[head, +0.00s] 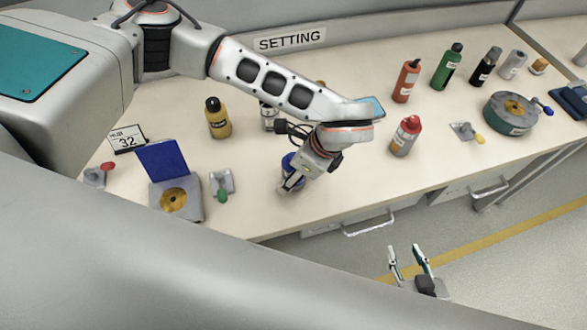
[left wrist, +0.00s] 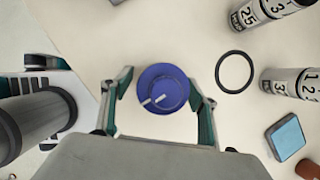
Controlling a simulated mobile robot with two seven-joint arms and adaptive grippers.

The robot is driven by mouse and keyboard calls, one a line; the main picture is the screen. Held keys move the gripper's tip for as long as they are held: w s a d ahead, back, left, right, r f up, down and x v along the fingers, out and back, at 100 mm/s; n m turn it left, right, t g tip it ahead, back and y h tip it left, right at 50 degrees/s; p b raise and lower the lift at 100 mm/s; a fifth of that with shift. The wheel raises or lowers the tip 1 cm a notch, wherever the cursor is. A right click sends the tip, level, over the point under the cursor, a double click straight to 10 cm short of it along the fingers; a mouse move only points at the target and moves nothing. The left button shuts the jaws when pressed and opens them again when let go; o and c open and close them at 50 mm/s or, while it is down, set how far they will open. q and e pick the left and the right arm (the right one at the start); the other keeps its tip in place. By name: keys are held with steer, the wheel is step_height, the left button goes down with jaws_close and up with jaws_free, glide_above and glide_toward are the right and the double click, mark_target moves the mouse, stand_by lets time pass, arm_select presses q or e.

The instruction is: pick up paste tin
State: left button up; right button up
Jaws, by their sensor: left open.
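A round blue tin with a smaller raised blue top, which looks like the paste tin (left wrist: 162,88), stands between the fingers of my left gripper (left wrist: 160,82) in the left wrist view. The fingers are apart, one on each side, with a small gap to the tin. In the head view the left gripper (head: 293,182) is low over the bench, and the blue tin (head: 288,161) is partly hidden behind it. No label on the tin is readable. My right gripper (head: 406,260) is open and empty in front of the bench, over the floor.
A black ring (left wrist: 235,72) and numbered cylinders (left wrist: 262,10) lie right of the tin in the left wrist view. The bench front is clear.

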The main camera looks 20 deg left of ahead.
arm_select(q)
steer(key=shift+f, duration=0.25)
steer(key=c, duration=1.3)
steer(key=shift+r, duration=0.15)
